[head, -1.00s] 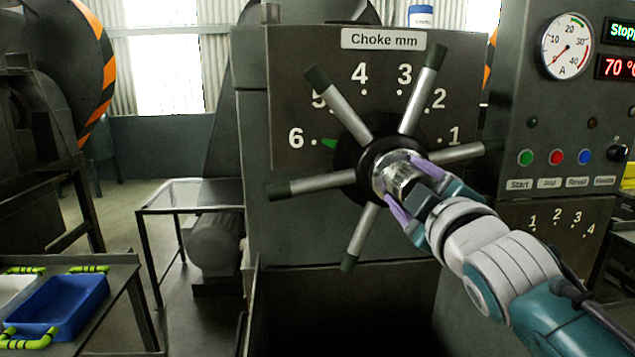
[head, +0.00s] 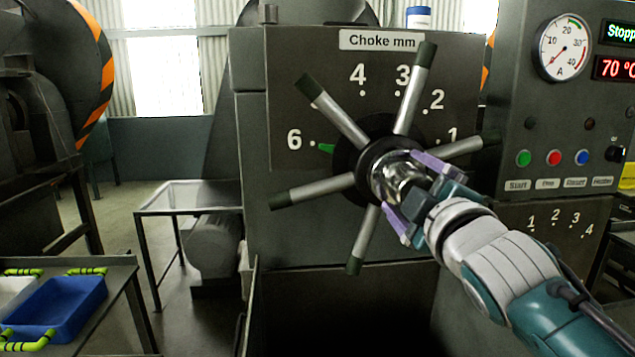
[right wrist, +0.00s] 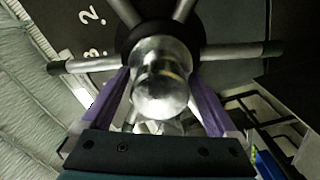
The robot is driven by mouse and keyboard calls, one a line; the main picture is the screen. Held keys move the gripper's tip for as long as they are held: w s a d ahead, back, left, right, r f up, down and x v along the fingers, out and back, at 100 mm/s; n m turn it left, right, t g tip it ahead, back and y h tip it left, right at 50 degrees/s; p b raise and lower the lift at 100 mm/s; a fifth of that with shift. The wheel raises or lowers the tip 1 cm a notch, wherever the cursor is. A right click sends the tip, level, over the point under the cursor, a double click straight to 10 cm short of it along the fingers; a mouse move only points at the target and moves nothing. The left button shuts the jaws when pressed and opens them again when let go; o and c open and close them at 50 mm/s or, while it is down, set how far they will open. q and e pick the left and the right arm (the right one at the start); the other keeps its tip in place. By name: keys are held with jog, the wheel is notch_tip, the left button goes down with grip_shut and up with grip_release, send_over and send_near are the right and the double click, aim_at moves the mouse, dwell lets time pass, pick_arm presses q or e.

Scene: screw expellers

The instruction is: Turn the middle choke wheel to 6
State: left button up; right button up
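The choke wheel (head: 345,120) is on the grey panel under the "Choke mm" sign (head: 381,40). It has several metal spokes with dark green tips and a black hub with a shiny round knob (head: 396,172). Its green pointer (head: 326,148) points left at the dot beside the 6 (head: 294,139). A spoke hides the 5. My right gripper (head: 400,183) has its purple fingers open, one on each side of the knob. The right wrist view shows the knob (right wrist: 160,90) between the spread fingers, with gaps beside it. My left gripper is out of view.
A control panel with a gauge (head: 563,47) and coloured buttons (head: 553,157) stands at the right. At the left are a metal side table (head: 190,195) and a table with a blue tray (head: 60,305). Floor at the left is clear.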

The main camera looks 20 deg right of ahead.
jog(key=v, duration=1)
jog(key=shift+b, duration=0.35)
jog(key=shift+d, duration=0.1)
